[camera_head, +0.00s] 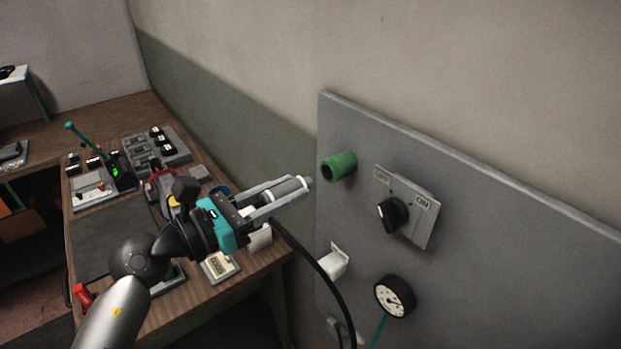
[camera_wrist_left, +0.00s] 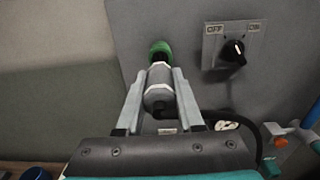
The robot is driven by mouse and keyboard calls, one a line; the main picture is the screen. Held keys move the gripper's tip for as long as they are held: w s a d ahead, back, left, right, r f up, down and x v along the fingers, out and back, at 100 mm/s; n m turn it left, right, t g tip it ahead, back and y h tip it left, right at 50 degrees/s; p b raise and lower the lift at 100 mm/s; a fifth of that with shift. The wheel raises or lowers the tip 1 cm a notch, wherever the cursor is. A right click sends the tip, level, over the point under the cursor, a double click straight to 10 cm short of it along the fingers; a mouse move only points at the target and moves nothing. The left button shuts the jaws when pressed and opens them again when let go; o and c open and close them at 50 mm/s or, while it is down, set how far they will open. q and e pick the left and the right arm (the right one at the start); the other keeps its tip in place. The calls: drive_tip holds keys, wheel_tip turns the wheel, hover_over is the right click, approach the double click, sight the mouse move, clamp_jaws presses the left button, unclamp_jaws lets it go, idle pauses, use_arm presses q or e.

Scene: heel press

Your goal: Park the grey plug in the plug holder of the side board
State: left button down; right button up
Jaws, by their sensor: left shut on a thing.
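My left gripper (camera_head: 285,191) is shut on the grey plug (camera_head: 290,189), which has pale bands and a narrow tip pointing toward the side board (camera_head: 480,235). The plug also shows between the fingers in the left wrist view (camera_wrist_left: 158,88). A green socket (camera_head: 339,167) sticks out of the board just beyond the tip; in the head view a small gap shows between them. In the left wrist view the green socket (camera_wrist_left: 160,50) lies straight behind the plug. A cream bracket (camera_head: 333,262) lower on the board looks like the plug holder. My right gripper is out of view.
A black OFF/ON knob (camera_head: 391,215) and a round gauge (camera_head: 394,296) sit on the board. A black cable (camera_head: 318,265) hangs from near my gripper past the bracket. A wooden bench (camera_head: 225,305) with several devices stands at left.

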sight(263, 203)
use_arm(q)
drive_tip(key=shift+s+a, duration=0.3)
drive_tip(key=shift+a, duration=0.1)
drive_tip(key=shift+s+a, duration=0.1)
drive_tip(key=shift+b+v, duration=0.4)
drive_tip(key=shift+v, duration=0.45)
drive_tip(key=shift+f+b, duration=12.55)
drive_tip(key=shift+f, duration=1.45)
drive_tip(key=shift+p+x, duration=0.75)
drive_tip(key=shift+x, duration=1.8)
